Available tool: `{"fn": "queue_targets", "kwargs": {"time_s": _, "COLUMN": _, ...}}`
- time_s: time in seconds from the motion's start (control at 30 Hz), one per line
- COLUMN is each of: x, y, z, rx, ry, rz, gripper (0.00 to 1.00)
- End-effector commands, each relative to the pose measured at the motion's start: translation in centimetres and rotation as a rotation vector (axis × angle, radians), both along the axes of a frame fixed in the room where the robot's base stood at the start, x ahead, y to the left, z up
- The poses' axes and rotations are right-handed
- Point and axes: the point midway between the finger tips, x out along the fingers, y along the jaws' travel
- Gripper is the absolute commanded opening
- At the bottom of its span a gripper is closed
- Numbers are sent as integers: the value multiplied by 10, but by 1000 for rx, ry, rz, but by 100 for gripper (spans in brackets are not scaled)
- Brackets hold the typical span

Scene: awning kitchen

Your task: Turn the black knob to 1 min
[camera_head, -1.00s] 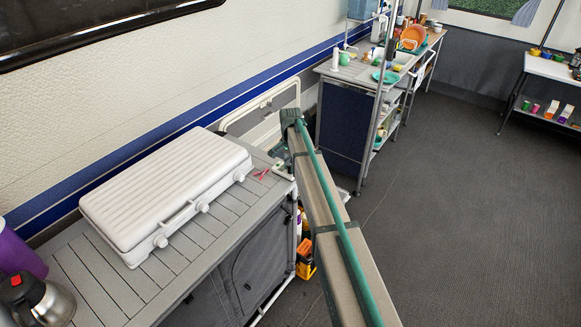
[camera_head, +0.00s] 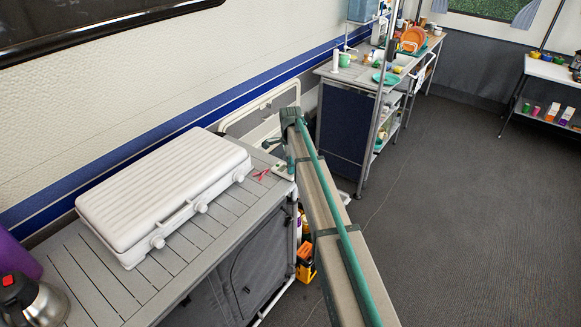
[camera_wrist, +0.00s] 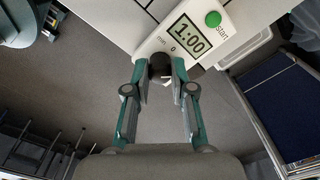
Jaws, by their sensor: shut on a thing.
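In the wrist view a white timer (camera_wrist: 168,40) has a lit display reading 1:00 and a round green start button. The black knob (camera_wrist: 160,66) is at its near edge, between the two fingers of my gripper (camera_wrist: 163,74). The fingers press on the knob from both sides and partly cover it, so its marking is hard to read. In the head view my arm hides the timer and knob, and little of the gripper shows.
A white ridged case (camera_head: 165,190) lies on the grey slatted cabinet (camera_head: 95,275). A small pink item (camera_head: 262,174) lies near its far end. A steel kettle (camera_head: 35,302) stands at the lower left. A sink unit (camera_head: 345,125) stands behind. Floor on the right is clear.

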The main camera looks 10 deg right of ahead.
Motion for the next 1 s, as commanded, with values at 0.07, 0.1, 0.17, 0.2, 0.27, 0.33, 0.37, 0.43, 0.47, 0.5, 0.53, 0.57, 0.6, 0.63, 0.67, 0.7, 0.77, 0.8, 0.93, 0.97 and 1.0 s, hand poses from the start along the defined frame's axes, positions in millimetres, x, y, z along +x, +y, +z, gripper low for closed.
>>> {"fn": "queue_targets", "kwargs": {"time_s": 0.07, "x": 0, "y": 0, "z": 0, "rx": 0, "ry": 0, "rz": -10, "gripper": 0}}
{"fn": "queue_targets", "kwargs": {"time_s": 0.1, "x": 0, "y": 0, "z": 0, "rx": 0, "ry": 0, "rz": -13, "gripper": 0}}
{"fn": "queue_targets", "kwargs": {"time_s": 0.17, "x": 0, "y": 0, "z": 0, "rx": 0, "ry": 0, "rz": -15, "gripper": 0}}
{"fn": "queue_targets", "kwargs": {"time_s": 0.2, "x": 0, "y": 0, "z": 0, "rx": 0, "ry": 0, "rz": -16, "gripper": 0}}
{"fn": "queue_targets", "kwargs": {"time_s": 0.27, "x": 0, "y": 0, "z": 0, "rx": 0, "ry": 0, "rz": -16, "gripper": 0}}
{"fn": "queue_targets", "kwargs": {"time_s": 0.33, "x": 0, "y": 0, "z": 0, "rx": 0, "ry": -1, "rz": -16, "gripper": 0}}
{"fn": "queue_targets", "kwargs": {"time_s": 0.37, "x": 0, "y": 0, "z": 0, "rx": 0, "ry": -1, "rz": -15, "gripper": 0}}
{"fn": "queue_targets", "kwargs": {"time_s": 0.43, "x": 0, "y": 0, "z": 0, "rx": 0, "ry": -1, "rz": -15, "gripper": 0}}
{"fn": "queue_targets", "kwargs": {"time_s": 0.47, "x": 0, "y": 0, "z": 0, "rx": 0, "ry": -1, "rz": -15, "gripper": 0}}
{"fn": "queue_targets", "kwargs": {"time_s": 0.5, "x": 0, "y": 0, "z": 0, "rx": 0, "ry": -1, "rz": -15, "gripper": 30}}
{"fn": "queue_targets", "kwargs": {"time_s": 0.53, "x": 0, "y": 0, "z": 0, "rx": 0, "ry": -1, "rz": -15, "gripper": 35}}
{"fn": "queue_targets", "kwargs": {"time_s": 0.57, "x": 0, "y": 0, "z": 0, "rx": 0, "ry": -1, "rz": -15, "gripper": 40}}
{"fn": "queue_targets", "kwargs": {"time_s": 0.6, "x": 0, "y": 0, "z": 0, "rx": 0, "ry": -1, "rz": -15, "gripper": 47}}
{"fn": "queue_targets", "kwargs": {"time_s": 0.63, "x": 0, "y": 0, "z": 0, "rx": 0, "ry": -1, "rz": -15, "gripper": 49}}
{"fn": "queue_targets", "kwargs": {"time_s": 0.67, "x": 0, "y": 0, "z": 0, "rx": 0, "ry": -1, "rz": -15, "gripper": 49}}
{"fn": "queue_targets", "kwargs": {"time_s": 0.7, "x": 0, "y": 0, "z": 0, "rx": 0, "ry": -1, "rz": -15, "gripper": 49}}
{"fn": "queue_targets", "kwargs": {"time_s": 0.77, "x": 0, "y": 0, "z": 0, "rx": 0, "ry": 0, "rz": -15, "gripper": 49}}
{"fn": "queue_targets", "kwargs": {"time_s": 0.8, "x": 0, "y": 0, "z": 0, "rx": 0, "ry": 0, "rz": -14, "gripper": 49}}
{"fn": "queue_targets", "kwargs": {"time_s": 0.93, "x": 0, "y": 0, "z": 1, "rx": 0, "ry": -1, "rz": -14, "gripper": 49}}
{"fn": "queue_targets", "kwargs": {"time_s": 0.97, "x": 0, "y": 0, "z": 2, "rx": 0, "ry": -1, "rz": -14, "gripper": 49}}
{"fn": "queue_targets", "kwargs": {"time_s": 1.0, "x": 0, "y": 0, "z": 4, "rx": 0, "ry": -1, "rz": -14, "gripper": 49}}
